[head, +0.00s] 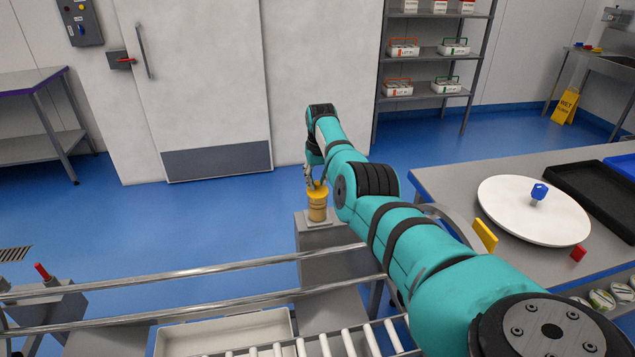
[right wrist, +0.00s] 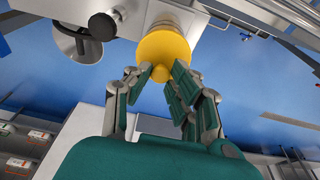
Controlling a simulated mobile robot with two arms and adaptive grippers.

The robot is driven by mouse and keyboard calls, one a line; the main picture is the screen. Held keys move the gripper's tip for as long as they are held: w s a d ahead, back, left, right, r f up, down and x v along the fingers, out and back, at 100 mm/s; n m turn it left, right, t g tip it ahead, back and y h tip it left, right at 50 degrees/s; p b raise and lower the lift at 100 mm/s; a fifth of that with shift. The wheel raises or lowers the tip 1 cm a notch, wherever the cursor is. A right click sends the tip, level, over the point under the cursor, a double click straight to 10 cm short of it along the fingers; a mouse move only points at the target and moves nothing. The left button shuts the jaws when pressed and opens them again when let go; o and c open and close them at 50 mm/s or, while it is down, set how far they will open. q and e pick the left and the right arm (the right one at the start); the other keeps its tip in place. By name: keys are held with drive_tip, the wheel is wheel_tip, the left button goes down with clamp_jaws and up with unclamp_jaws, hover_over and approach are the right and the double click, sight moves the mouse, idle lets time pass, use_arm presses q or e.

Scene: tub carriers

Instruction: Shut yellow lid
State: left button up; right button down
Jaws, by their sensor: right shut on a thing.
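A small amber-yellow jar (head: 317,211) stands upright on a grey pedestal (head: 318,224) beyond the rails. Its yellow lid (head: 317,189) is at the top, and the lid also shows as a yellow disc in the right wrist view (right wrist: 168,44). My right gripper (head: 315,183) reaches down over the lid from above. In the right wrist view its fingers (right wrist: 160,74) are closed on the small yellow knob of the lid. I cannot tell whether the lid is fully seated. My left gripper is not in view.
Two metal rails (head: 180,272) run in front of the pedestal, with a roller conveyor (head: 325,345) and a pale tub (head: 225,335) below. A table on the right bears a white round disc (head: 520,215), a yellow block (head: 485,235) and a black tray (head: 600,200). Blue floor is clear behind.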

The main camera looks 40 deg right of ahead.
sight(319, 194)
drive_tip(key=shift+r, duration=0.1)
drive_tip(key=c, duration=1.2)
unclamp_jaws()
drive_tip(key=shift+w, duration=0.1)
drive_tip(key=v, duration=1.2)
drive_tip(key=shift+o, duration=0.2)
